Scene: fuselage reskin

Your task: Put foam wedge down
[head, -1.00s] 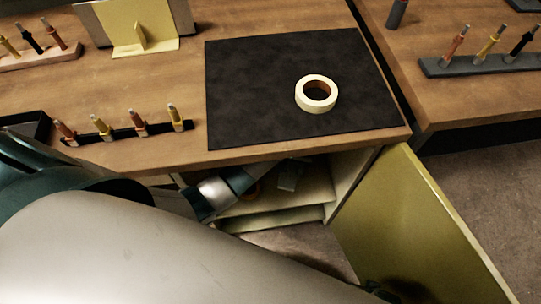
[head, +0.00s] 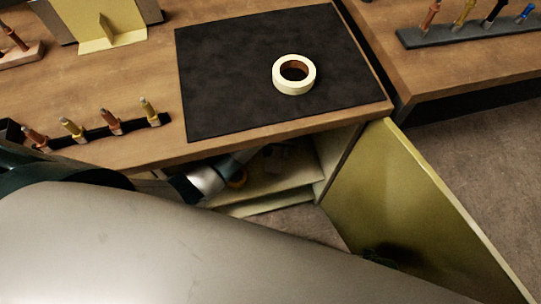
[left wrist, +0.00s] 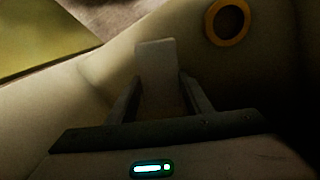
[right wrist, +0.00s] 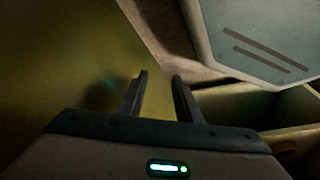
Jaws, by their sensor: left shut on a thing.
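In the left wrist view my left gripper (left wrist: 160,85) is shut on the foam wedge (left wrist: 157,65), a pale grey block that sticks out beyond the fingertips. It is inside the open cabinet, close to the shelf surface (left wrist: 100,85); I cannot tell whether the wedge touches it. In the right wrist view my right gripper (right wrist: 160,80) is open and empty, near the inner side of the cabinet door.
An orange ring (left wrist: 228,20) lies on the shelf to the right of the wedge. The cabinet door (head: 410,200) stands open at the right. On the bench above, a cream tape roll (head: 294,74) lies on a black mat (head: 225,70). The bench edge overhangs the cabinet opening.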

